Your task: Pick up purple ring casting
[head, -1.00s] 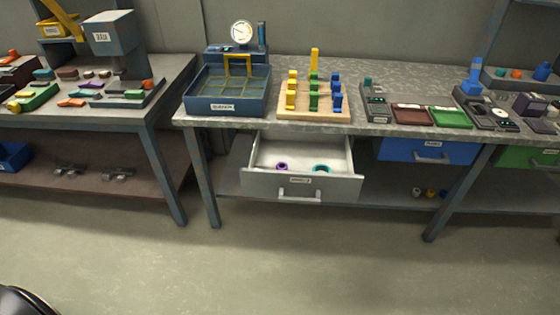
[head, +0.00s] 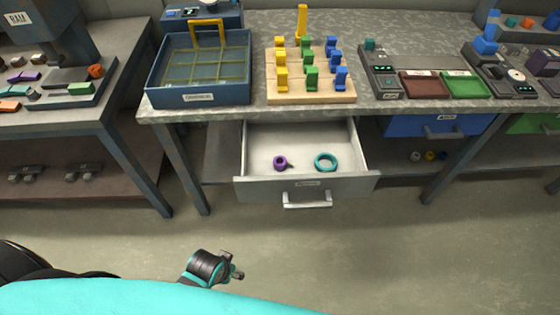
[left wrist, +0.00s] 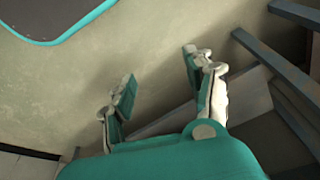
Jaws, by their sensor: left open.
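The purple ring casting (head: 280,163) lies in the open grey drawer (head: 308,184), left of a larger teal ring (head: 326,162). A small dark piece shows at the purple ring's right side. The two rings are apart. My left gripper (head: 235,268) is low in front of the drawer, well short of the rings. In the left wrist view my left gripper (left wrist: 158,80) is open, with its fingers apart and nothing between them. Neither ring shows in that view. My right gripper is not in view.
Above the drawer, the bench holds a blue gridded bin (head: 198,97) and a wooden peg board (head: 310,97). A closed blue drawer (head: 440,126) is to the right. A bench leg (head: 186,165) stands left of the open drawer. The floor in front is clear.

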